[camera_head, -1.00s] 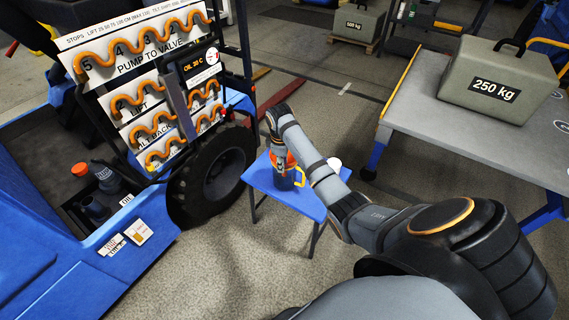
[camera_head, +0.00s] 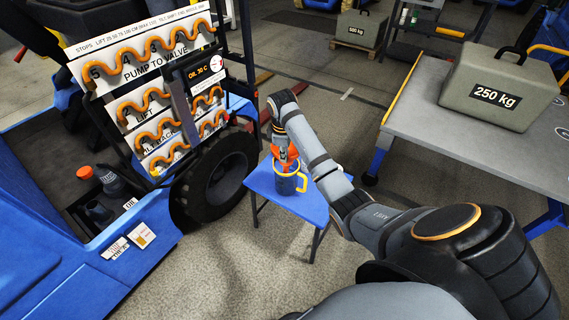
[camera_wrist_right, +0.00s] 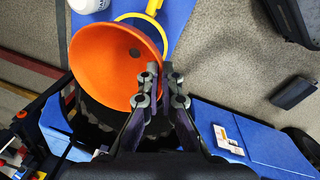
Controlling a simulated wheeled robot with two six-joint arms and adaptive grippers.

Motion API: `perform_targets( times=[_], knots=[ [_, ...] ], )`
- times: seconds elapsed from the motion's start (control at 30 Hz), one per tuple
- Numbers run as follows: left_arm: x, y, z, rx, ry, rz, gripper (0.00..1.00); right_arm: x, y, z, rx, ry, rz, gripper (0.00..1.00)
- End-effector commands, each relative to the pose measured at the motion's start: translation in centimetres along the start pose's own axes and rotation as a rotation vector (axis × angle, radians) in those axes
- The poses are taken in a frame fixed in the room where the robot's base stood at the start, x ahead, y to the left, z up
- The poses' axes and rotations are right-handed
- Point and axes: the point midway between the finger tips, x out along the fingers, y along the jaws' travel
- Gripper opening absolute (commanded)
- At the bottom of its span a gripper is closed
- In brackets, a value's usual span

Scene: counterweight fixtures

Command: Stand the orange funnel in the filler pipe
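My left gripper is out of view.
The jug stands on a small blue table (camera_head: 262,182). A large tyre (camera_head: 218,177) and the hose panel (camera_head: 150,80) lie between table and recess. A grey table (camera_head: 440,125) bears a 250 kg block (camera_head: 500,88).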

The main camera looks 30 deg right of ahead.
Motion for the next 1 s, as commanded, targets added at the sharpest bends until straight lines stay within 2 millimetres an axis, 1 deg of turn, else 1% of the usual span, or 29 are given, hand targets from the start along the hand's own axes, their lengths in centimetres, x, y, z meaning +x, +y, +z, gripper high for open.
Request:
perform_targets(
  times=[0.03,0.1,0.2,0.6,0.73,0.87,0.97,1.0],
  knots=[
    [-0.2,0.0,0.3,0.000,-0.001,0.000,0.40,-1.2,0.2,0.0,0.000,0.000,0.002,0.00],
    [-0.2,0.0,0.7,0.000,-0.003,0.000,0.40,-2.2,0.3,0.0,0.000,0.000,0.002,0.00],
    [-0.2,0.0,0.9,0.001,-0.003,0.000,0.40,-3.0,0.4,0.0,0.000,0.000,0.001,0.00],
    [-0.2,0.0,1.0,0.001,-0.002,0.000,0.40,-3.2,0.3,0.0,0.000,-0.001,0.000,0.00],
    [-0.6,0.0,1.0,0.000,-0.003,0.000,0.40,-3.6,0.4,0.0,0.000,-0.001,0.000,0.00],
    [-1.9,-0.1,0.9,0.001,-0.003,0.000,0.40,-5.0,0.6,0.0,0.000,-0.001,0.000,0.00],
    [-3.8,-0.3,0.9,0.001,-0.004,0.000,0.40,-6.9,0.8,0.0,0.000,-0.001,0.000,0.00],
    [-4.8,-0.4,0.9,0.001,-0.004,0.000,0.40,-8.0,0.9,0.0,0.000,-0.001,0.000,0.00]
  ],
)
